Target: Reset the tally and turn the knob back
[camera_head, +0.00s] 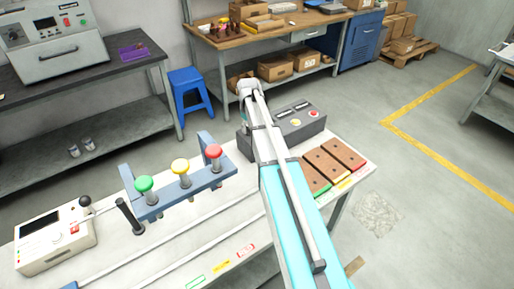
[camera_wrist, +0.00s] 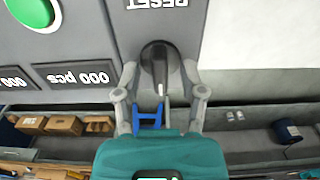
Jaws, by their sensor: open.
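The grey tally box (camera_head: 301,122) stands at the back of the bench in the head view, partly hidden by my arm. A black knob (camera_wrist: 157,56) sits below the label. My gripper (camera_wrist: 160,72) is open, its fingertips on either side of the knob. Whether they touch it cannot be told. In the head view my arm hides the fingers.
A rack (camera_head: 180,196) with green, yellow and red knobs and a cream instrument (camera_head: 55,242) stand left of my arm. Brown blocks (camera_head: 322,168) lie to its right. A blue stool (camera_head: 190,92) stands on the floor behind the bench.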

